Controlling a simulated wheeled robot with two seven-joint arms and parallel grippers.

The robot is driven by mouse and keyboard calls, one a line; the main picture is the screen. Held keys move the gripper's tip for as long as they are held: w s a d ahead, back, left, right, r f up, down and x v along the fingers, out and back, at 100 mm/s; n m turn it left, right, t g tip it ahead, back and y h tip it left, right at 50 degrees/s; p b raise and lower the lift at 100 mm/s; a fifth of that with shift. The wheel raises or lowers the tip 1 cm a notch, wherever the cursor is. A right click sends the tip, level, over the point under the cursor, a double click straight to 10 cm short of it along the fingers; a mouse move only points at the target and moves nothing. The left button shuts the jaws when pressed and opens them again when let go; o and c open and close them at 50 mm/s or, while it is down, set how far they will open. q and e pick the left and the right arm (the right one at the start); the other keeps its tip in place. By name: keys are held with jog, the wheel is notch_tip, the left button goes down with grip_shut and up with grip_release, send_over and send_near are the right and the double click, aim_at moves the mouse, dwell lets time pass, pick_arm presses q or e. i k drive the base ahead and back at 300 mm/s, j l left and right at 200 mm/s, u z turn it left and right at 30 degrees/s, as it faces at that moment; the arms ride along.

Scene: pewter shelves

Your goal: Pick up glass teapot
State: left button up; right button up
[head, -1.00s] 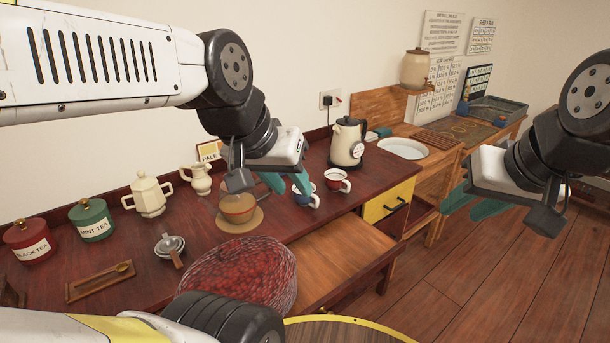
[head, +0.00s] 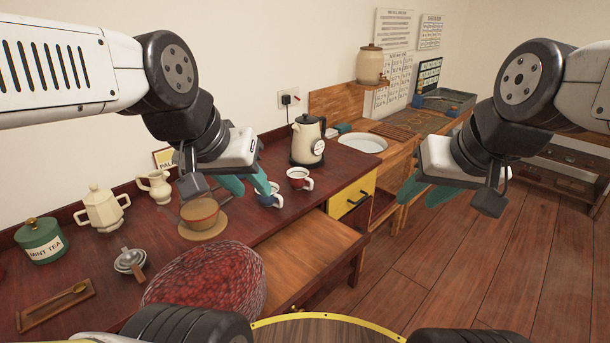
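An amber-brown, rounded vessel (head: 200,210) stands on a round tan mat (head: 216,229) on the dark red counter; it may be the glass teapot, but its top is partly covered by my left gripper and I cannot tell for sure. My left gripper (head: 250,187) hangs above and to the right of it in the picture, its teal fingers apart with nothing between them. My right gripper (head: 422,194) is far to the right, over the floor area, its teal fingers apart and empty.
A cream sugar pot (head: 102,208) and jug (head: 156,187) stand left. A large red patterned object (head: 208,285) fills the front; an open drawer (head: 310,256) juts out.

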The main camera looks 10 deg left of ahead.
aim_at(201, 215)
jog(key=k+j+u, duration=0.15)
jog(key=u, duration=0.25)
jog(key=j+u, duration=0.25)
jog(key=u, duration=0.15)
jog(key=k+j+u, duration=0.15)
jog(key=u, duration=0.25)
jog(key=i+j+z, duration=0.1)
jog(key=j+z, duration=0.5)
jog(key=i+j, duration=0.05)
